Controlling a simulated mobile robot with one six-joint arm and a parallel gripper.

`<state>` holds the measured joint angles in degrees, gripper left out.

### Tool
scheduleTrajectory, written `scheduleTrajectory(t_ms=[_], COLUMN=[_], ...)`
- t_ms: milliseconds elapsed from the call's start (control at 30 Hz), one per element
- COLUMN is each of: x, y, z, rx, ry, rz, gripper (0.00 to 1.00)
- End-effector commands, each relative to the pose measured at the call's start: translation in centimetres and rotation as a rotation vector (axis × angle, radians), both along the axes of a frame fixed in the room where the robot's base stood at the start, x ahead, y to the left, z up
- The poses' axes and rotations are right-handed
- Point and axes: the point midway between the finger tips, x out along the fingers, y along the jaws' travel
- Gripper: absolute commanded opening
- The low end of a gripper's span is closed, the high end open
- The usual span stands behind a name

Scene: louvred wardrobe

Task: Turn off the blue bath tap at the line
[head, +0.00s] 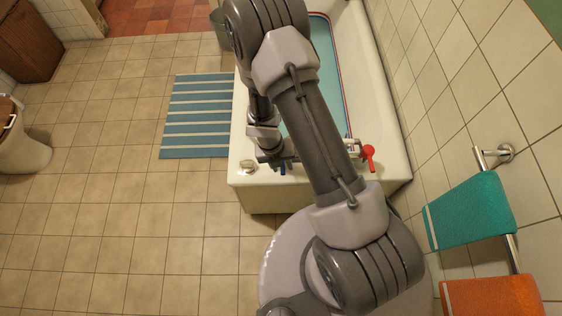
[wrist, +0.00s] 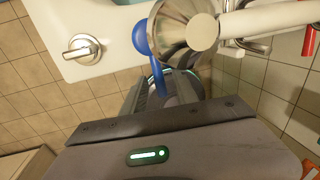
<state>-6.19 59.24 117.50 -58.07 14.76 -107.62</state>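The bath (head: 385,110) holds blue-green water (head: 324,60), with a red line (head: 343,80) along its inner wall close to the water's edge. I cannot tell whether the water meets the line. The blue tap handle (head: 283,168) is mostly hidden behind my arm in the head view. In the wrist view the blue handle (wrist: 141,37) has a round end beside the chrome tap body (wrist: 178,32), and a blue part runs down toward my gripper (wrist: 165,95). My gripper's fingers are apart, on either side of that lower blue part; contact is unclear.
A red tap handle (head: 369,155) stands at the right of the bath's near end. A chrome knob (head: 248,166) sits at the left corner. A striped mat (head: 195,115) lies left of the bath. Towels (head: 470,212) hang on the right wall. The tiled floor at left is clear.

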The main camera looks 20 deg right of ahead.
Motion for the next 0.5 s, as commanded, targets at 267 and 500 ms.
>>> scheduleTrajectory(t_ms=[267, 500], x=[0.3, 0.8], y=[1.0, 2.3], z=[5.9, 13.1], rx=[0.0, 0.0], ry=[-0.002, -0.003], rz=[0.0, 0.001], gripper=[0.35, 0.35])
